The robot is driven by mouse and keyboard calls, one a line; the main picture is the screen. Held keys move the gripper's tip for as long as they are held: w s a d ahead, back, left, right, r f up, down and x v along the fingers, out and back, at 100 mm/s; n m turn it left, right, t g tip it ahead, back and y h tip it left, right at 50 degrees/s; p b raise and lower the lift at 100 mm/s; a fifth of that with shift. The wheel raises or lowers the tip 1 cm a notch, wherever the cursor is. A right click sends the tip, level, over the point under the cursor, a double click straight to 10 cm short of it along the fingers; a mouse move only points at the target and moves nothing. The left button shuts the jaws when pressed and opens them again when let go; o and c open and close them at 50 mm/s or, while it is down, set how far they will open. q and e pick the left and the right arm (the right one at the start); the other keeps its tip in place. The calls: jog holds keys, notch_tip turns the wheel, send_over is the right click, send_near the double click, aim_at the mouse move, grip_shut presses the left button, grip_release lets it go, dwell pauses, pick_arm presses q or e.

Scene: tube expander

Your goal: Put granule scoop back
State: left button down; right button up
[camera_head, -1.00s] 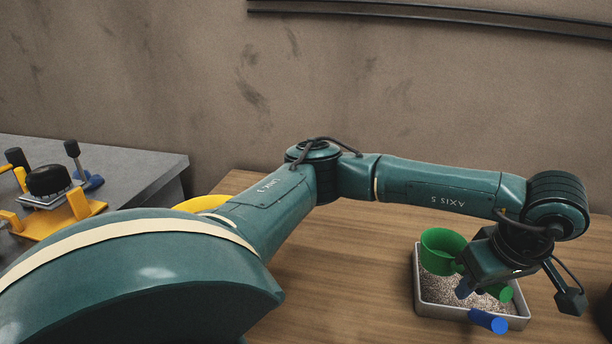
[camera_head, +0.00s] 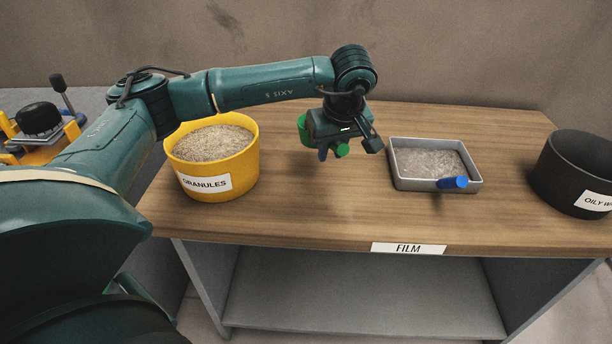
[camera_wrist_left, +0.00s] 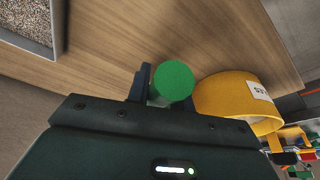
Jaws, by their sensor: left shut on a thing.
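My left gripper (camera_head: 332,148) is shut on the green granule scoop (camera_head: 303,127) and holds it above the middle of the table. The scoop's cup is to the left of the gripper, partly hidden behind it, and its round handle end sticks out below. In the left wrist view the handle end (camera_wrist_left: 173,80) shows between the fingers. The yellow tub (camera_head: 222,185) labelled GRANULES, full of granules, stands to the left of the gripper. It also shows in the left wrist view (camera_wrist_left: 222,98). My right gripper is out of view.
A metal tray (camera_head: 436,185) with granules and a blue-handled tool (camera_head: 453,182) sits to the right of the gripper. A black OILY-labelled bin (camera_head: 570,175) stands at the far right. The wooden table (camera_head: 310,205) is clear between tub and tray.

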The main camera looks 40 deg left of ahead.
pick_arm(q)
notch_tip(320, 180, down, 9)
jog(key=shift+f, duration=0.15)
dwell(0.4)
jog(key=shift+f, duration=0.15)
jog(key=c, duration=1.2)
grip_release()
jog(key=shift+c, duration=0.2)
